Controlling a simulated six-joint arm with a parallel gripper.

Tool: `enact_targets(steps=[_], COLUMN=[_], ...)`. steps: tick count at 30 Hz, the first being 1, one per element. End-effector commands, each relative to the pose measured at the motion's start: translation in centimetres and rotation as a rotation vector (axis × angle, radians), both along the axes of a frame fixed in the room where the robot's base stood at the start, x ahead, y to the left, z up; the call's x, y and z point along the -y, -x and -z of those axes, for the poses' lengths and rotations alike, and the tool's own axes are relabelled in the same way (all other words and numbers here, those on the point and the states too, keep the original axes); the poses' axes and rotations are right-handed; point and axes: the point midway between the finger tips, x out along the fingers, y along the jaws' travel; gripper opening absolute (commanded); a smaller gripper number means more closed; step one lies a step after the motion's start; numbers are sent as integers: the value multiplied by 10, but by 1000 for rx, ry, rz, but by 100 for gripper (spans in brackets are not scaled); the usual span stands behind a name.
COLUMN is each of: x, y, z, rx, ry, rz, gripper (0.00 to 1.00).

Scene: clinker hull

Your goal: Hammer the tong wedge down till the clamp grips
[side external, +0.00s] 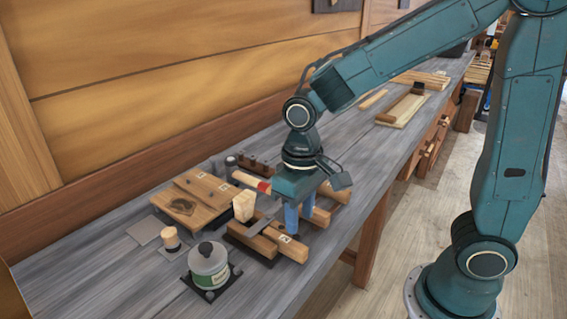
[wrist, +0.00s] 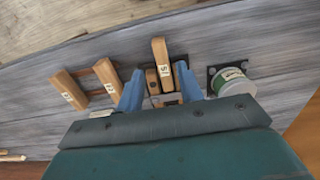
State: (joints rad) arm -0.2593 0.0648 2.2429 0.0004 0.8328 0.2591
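My gripper (side external: 291,215) points down over the bench at the near wooden clamp (side external: 268,243), which has labelled wooden bars and a grey metal strip. In the wrist view the two blue fingers of my gripper (wrist: 160,82) stand apart, with a labelled wooden bar (wrist: 160,60) and a small brown block (wrist: 152,82) seen between them. I see no firm hold on anything. A pale tapered wooden block (side external: 244,206) stands just left of my gripper. A round wooden handle with a red band (side external: 250,182) lies behind it, partly hidden. I cannot make out which piece is the wedge.
A lidded green-and-white tin (side external: 208,266) stands at the front left. A wooden board with a dark mark (side external: 190,205) lies behind it, beside a small peg (side external: 171,238). More labelled bars (wrist: 68,90) lie left in the wrist view. The wooden wall (side external: 150,100) bounds the back.

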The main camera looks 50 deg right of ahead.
Motion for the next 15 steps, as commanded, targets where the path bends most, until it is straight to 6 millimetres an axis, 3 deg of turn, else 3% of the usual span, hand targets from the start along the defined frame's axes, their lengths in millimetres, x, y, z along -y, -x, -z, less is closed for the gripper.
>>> enact_targets(steps=[8,15], x=[2,13], y=[-24,-83], z=[-4,-13], rx=[0,0], ry=[0,0], rz=[2,4], gripper=[37,37])
